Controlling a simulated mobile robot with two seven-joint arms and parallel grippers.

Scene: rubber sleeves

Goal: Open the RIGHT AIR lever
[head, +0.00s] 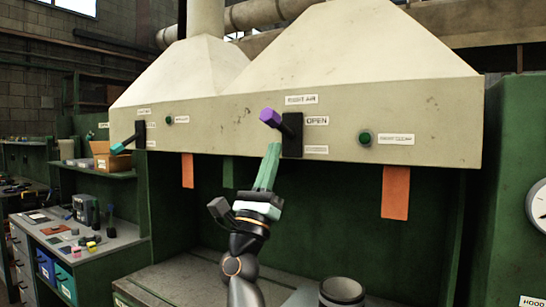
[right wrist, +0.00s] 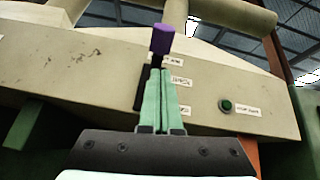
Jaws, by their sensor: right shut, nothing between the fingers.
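The RIGHT AIR lever has a purple knob (head: 270,118) on a black arm. It stands out from a black plate (head: 293,138) on the beige hood front. The knob is at about the height of the OPEN label (head: 317,120), and a lower label (head: 315,149) is too small to read. My right gripper (head: 274,147) points up with its green fingers together, empty, just below the knob. In the right wrist view the closed fingertips (right wrist: 157,72) lie below the purple knob (right wrist: 162,38) in the picture. Contact with the lever cannot be told. My left gripper is not in view.
Right of the lever is a green button (head: 365,138). At the left of the hood is another lever with a teal knob (head: 117,148). Orange tags (head: 396,192) hang below the hood edge. A cylindrical container (head: 342,291) stands on the bench below.

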